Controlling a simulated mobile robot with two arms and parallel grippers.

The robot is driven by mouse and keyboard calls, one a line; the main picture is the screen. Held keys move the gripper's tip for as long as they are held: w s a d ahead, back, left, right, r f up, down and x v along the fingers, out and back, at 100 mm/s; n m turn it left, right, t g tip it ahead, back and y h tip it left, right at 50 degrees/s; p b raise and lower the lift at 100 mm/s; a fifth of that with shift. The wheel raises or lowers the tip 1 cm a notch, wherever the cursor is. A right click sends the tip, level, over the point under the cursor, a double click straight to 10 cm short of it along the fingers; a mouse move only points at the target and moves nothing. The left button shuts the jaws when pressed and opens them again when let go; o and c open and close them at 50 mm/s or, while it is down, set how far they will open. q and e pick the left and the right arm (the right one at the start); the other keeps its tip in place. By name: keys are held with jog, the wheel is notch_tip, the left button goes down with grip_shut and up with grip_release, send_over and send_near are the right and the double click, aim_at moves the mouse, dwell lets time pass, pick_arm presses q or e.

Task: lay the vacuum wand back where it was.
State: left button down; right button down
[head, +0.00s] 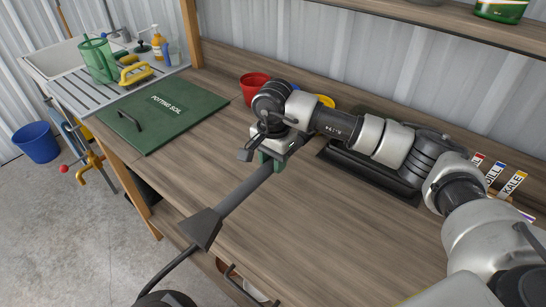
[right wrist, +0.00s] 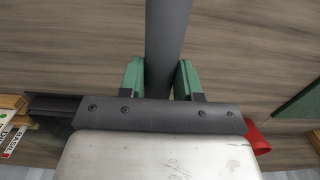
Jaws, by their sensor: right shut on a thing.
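The vacuum wand (head: 245,190) is a dark grey tube that slants down to the left across the wooden workbench (head: 330,235) in the head view. Its wide end piece (head: 203,229) is at the bench's front edge, with a thin dark hose or cord running down from it. My right gripper (head: 271,160) is shut on the upper part of the wand, above the bench. In the right wrist view the wand (right wrist: 167,40) passes between the green fingers (right wrist: 160,78). Whether the wand touches the bench is unclear. My left gripper is not in view.
A red pot (head: 254,88) stands behind my right gripper. A black tray (head: 365,172) lies partly under my arm, with seed packets (head: 493,174) at right. A blue bucket (head: 37,143) stands on the floor. The bench's front middle is clear.

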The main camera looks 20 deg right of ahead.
aim_at(273, 190)
jog(key=shift+s+f, duration=0.1)
jog(key=shift+f, duration=0.35)
jog(key=shift+f+b, duration=1.5)
jog(key=shift+f, duration=1.3)
jog(key=shift+f+b, duration=0.6)
jog(key=c, duration=0.7)
grip_release()
